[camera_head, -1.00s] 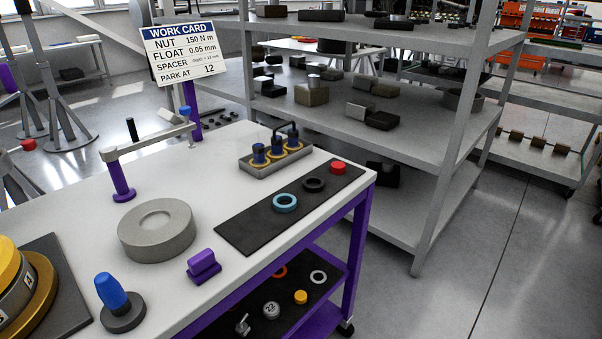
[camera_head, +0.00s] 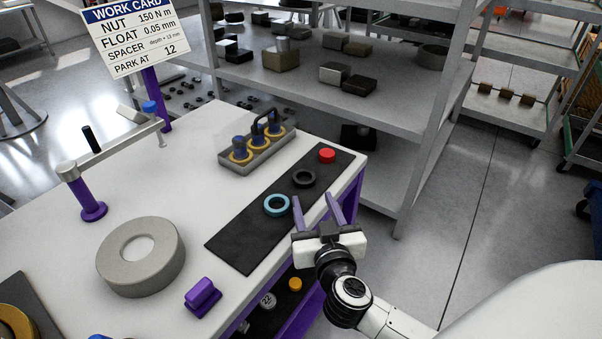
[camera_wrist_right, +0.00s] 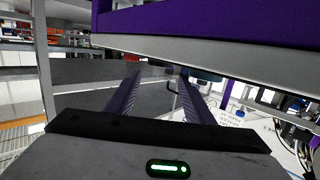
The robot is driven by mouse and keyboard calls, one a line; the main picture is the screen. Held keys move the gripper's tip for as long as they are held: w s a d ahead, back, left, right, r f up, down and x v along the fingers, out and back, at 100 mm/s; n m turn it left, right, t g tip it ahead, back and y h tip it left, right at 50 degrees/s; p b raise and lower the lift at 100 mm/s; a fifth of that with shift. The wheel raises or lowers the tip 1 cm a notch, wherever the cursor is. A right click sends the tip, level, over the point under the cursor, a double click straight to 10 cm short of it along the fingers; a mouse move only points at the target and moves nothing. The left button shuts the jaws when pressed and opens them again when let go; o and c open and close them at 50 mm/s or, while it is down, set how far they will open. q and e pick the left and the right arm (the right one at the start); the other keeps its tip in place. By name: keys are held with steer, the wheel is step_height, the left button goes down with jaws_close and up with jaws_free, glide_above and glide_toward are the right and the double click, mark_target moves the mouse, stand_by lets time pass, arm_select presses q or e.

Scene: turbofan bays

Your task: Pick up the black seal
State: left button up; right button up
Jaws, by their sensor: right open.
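The black seal (camera_head: 304,179) is a dark ring lying flat on the dark mat (camera_head: 237,246) near the table's right edge. It lies between a light-blue ring and a red cap. My right gripper (camera_head: 314,207) is open and empty at the table's right edge, nearer to the camera than the seal and apart from it. In the right wrist view its two purple fingers (camera_wrist_right: 158,98) are spread with nothing between them, and the seal cannot be made out. My left gripper is out of view.
The light-blue ring (camera_head: 277,205) and the red cap (camera_head: 327,155) share the mat. A grey tray (camera_head: 263,152) with blue-topped pieces stands behind. A thick grey ring (camera_head: 141,257) and a purple block (camera_head: 202,297) sit toward the left. A metal shelf (camera_head: 400,190) stands beyond the table.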

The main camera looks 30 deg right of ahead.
glide_toward(303, 172)
steer(key=x, duration=0.5)
steer(key=shift+w, duration=0.1)
steer(key=c, duration=0.7)
